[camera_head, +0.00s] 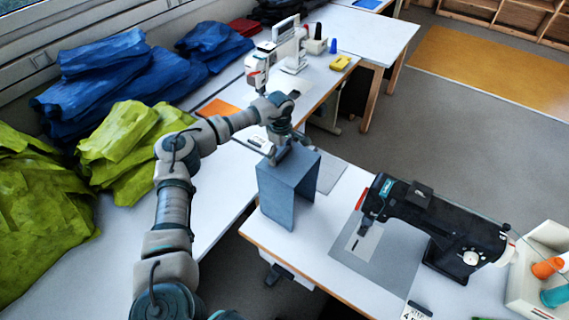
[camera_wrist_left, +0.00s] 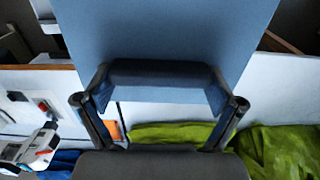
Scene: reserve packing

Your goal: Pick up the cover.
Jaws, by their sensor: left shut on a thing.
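The cover (camera_head: 289,190) is a blue-grey, box-like shell with an open side, upright at the left edge of the near table. My left gripper (camera_head: 283,150) comes in from the left and is shut on its top edge. In the left wrist view the cover's flat blue panel (camera_wrist_left: 165,30) fills the upper middle, beyond the dark finger pads of my left gripper (camera_wrist_left: 160,75). I cannot tell for sure whether the cover's lower edge touches the table. My right gripper is not in view.
A black sewing machine (camera_head: 436,224) stands on a grey mat (camera_head: 378,262) to the right of the cover. A white sewing machine (camera_head: 290,50) stands behind. Green (camera_head: 120,140) and blue fabric piles (camera_head: 105,85) lie left. A white bin (camera_head: 525,285) with thread spools is at far right.

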